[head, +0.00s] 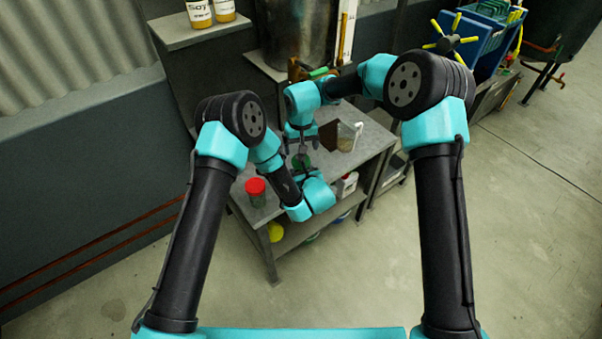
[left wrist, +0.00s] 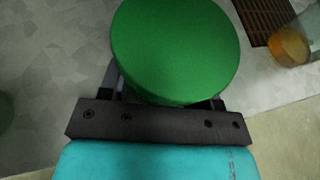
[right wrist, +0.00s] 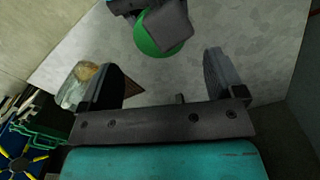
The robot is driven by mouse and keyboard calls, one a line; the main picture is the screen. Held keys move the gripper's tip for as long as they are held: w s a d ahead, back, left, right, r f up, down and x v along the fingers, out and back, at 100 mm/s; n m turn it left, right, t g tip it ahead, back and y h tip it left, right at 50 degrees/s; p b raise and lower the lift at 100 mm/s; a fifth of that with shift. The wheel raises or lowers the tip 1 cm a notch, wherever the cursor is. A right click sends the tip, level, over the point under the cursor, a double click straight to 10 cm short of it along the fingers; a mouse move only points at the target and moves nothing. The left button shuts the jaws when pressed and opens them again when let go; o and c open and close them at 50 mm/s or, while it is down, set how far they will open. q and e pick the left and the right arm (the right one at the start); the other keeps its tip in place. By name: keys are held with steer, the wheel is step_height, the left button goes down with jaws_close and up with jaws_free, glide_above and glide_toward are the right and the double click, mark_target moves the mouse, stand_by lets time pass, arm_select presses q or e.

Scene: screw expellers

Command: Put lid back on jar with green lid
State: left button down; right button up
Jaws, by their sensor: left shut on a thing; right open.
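The green lid (left wrist: 175,50) fills the upper middle of the left wrist view. The fingers of my left gripper (head: 301,172) pass under its edge and are shut on it. The lid also shows at the top of the right wrist view (right wrist: 155,38), partly covered by a dark part of the left gripper. I cannot tell whether a jar is under the lid. My right gripper (right wrist: 172,82) is open and empty, with the lid beyond its fingertips. In the head view my right gripper (head: 301,143) is just behind the left one, above the table.
A jar with a red lid (head: 256,190) stands at the table's (head: 372,147) front left. A clear pitcher (head: 348,136) stands at the right beside a brown object (head: 330,134). A white container (head: 346,184) is on the shelf below. Some grey tabletop between them is bare.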

steer(key=shift+f, duration=3.05)
steer(key=shift+c, duration=0.3)
steer(key=c, duration=0.9)
steer(key=shift+m, duration=1.7)
steer(key=o, duration=1)
